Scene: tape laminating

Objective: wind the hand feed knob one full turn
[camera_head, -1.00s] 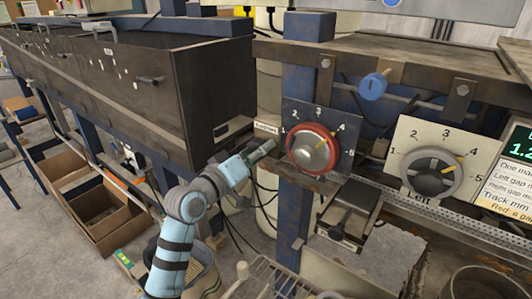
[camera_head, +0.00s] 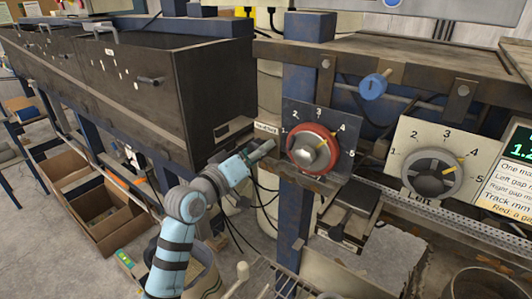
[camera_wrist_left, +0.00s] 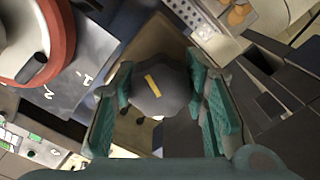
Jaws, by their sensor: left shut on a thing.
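A dark grey, lobed knob with a yellow mark (camera_wrist_left: 155,95) sits between the teal fingers of my left gripper (camera_wrist_left: 160,108) in the left wrist view. The gripper is shut on it, and the yellow mark lies slanted across its face. In the head view my left gripper (camera_head: 268,148) reaches to the left edge of the red dial's plate, under a small white label (camera_head: 266,127). The knob itself is hidden there. My right gripper is in neither current view.
Cables hang below the gripper, and a dark metal cabinet (camera_head: 200,90) stands left.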

